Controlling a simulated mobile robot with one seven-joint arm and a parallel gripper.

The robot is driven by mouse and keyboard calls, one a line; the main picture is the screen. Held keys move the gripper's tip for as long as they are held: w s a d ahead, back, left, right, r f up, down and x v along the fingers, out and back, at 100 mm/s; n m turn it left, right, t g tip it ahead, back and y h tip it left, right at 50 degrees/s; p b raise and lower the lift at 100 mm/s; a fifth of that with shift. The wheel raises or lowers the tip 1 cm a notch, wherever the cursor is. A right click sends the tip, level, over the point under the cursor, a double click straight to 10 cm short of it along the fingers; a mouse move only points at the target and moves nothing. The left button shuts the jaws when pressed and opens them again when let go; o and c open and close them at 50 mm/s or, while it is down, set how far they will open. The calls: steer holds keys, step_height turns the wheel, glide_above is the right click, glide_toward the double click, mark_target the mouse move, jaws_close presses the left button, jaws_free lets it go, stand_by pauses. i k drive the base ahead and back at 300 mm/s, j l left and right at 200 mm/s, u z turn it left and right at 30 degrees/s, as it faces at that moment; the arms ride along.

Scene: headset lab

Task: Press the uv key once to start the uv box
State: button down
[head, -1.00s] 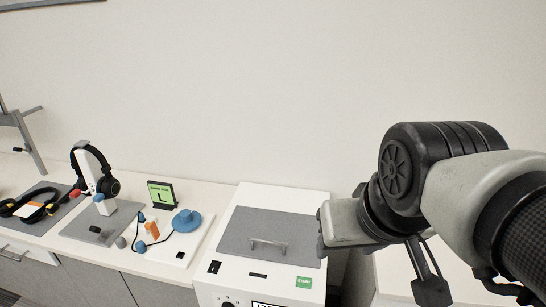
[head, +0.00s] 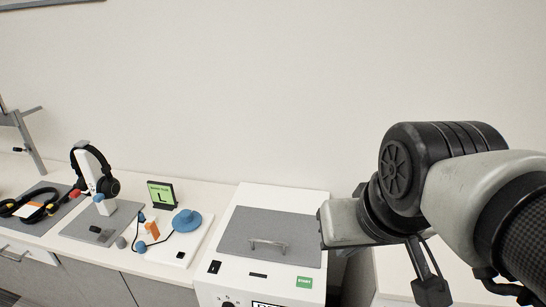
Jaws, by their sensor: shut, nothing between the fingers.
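The uv box (head: 229,230) is a white cabinet with a grey lid (head: 240,222) that lies closed and has a bar handle (head: 268,244). A green key marked START (head: 304,282) sits on its front at the right; it appears to be the uv key. My gripper (head: 431,292) is at the lower right, pointing down, with its black fingers shut and empty. It appears to the right of the box and apart from the green key. The picture's bottom edge cuts off the lower front of the box.
A dark switch (head: 214,267) and a dark slot (head: 258,275) are also on the box's front. To the left, the counter holds a headphone stand (head: 106,206), a small green screen (head: 161,194) and a blue round piece (head: 187,220). A pale surface is behind my gripper.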

mark_target(301, 282)
steer(key=k+j+z, duration=0.1)
steer(key=j+z, duration=0.25)
steer(key=k+j+z, duration=0.15)
steer(key=z, duration=0.2)
steer(key=k+j+z, duration=0.15)
steer(key=z, duration=0.2)
